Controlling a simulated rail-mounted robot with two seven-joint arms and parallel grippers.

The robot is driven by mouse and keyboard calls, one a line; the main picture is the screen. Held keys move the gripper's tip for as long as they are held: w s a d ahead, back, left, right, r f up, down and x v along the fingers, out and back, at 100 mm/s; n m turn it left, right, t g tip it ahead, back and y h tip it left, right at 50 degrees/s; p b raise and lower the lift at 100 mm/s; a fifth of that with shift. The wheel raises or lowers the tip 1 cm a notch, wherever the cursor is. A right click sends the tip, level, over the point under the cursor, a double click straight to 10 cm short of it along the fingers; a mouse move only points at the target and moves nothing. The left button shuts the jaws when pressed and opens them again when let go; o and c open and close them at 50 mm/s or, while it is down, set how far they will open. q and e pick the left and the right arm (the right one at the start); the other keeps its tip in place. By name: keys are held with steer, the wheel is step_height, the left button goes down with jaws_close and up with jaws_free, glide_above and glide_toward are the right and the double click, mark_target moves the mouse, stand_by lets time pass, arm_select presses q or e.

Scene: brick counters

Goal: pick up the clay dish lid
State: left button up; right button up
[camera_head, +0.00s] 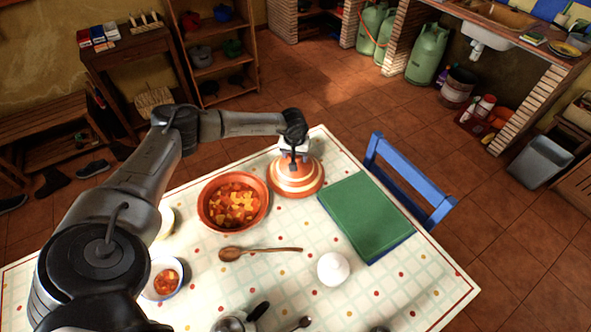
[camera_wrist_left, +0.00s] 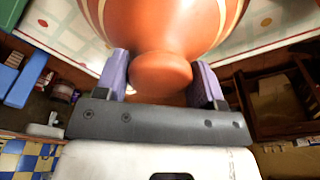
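The clay dish lid (camera_head: 296,183) is a rust-orange dome with cream bands, at the far edge of the table beside the clay dish. My left gripper (camera_head: 292,163) is above it, pointing down at its top. In the left wrist view the round knob of the lid (camera_wrist_left: 161,76) sits between the two purple finger pads (camera_wrist_left: 159,78), which appear to touch it on both sides. I cannot tell whether the lid rests on the cloth or hangs just above it. My right gripper is not in view.
The clay dish (camera_head: 233,203) full of stew stands left of the lid. A green book (camera_head: 366,214) lies to the right, near a blue chair (camera_head: 410,180). A wooden spoon (camera_head: 260,252), a white egg-like object (camera_head: 333,268) and a small bowl (camera_head: 163,278) are nearer.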

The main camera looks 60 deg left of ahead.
arm_select(q)
jaws_close()
stand_by(0.4)
steer(key=shift+r, duration=0.1)
